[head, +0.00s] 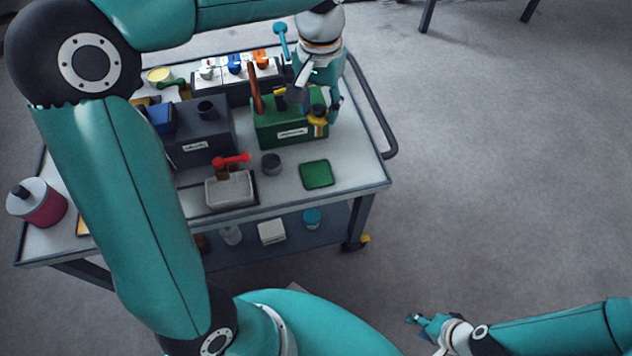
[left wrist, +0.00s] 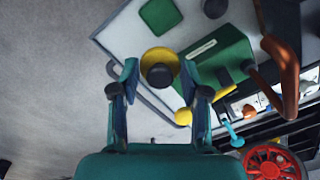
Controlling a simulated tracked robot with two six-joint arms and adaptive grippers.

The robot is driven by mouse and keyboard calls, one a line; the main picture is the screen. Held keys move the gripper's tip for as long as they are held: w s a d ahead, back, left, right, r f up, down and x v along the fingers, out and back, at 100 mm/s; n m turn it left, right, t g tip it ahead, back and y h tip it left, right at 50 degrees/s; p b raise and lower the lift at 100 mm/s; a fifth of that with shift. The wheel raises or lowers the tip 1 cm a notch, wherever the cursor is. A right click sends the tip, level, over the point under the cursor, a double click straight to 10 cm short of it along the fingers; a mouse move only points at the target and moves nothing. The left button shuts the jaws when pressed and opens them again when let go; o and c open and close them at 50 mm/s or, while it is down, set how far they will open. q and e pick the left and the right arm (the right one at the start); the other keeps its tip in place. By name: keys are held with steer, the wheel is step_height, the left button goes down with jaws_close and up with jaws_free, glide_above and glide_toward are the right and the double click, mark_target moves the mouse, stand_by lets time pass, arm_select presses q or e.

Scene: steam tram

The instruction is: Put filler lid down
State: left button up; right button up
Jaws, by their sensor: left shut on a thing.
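The filler lid (head: 317,122) is a round yellow disc with a dark knob. My left gripper (head: 318,108) is shut on it at the right front corner of the green box (head: 290,130). In the left wrist view the lid (left wrist: 146,62) shows between the two fingertips of my left gripper (left wrist: 159,80). Whether it touches the box is not clear. A small yellow part (left wrist: 183,117) shows beside the box in the wrist view. A flat green pad (head: 316,174) lies on the cart top in front of the box. My right gripper (head: 425,322) is low at the right, small and away from the cart; its fingers are unclear.
A grey cup (head: 270,163) stands left of the pad. A grey tray (head: 230,190) with a red-handled item, a dark box (head: 200,140) and a brown lever (head: 256,92) crowd the left. The cart's handle rail (head: 375,115) runs along the right.

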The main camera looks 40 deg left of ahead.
mark_target(317, 173)
arm_select(q)
steer(key=shift+s+f, duration=0.15)
steer(key=shift+f, duration=0.25)
step_height(317, 173, down, 19)
steer(key=b, duration=0.5)
steer(key=shift+b, duration=0.35)
steer(key=o, duration=1.2)
steer(key=shift+f, duration=0.1)
step_height(317, 173, up, 12)
steer(key=p, duration=0.3)
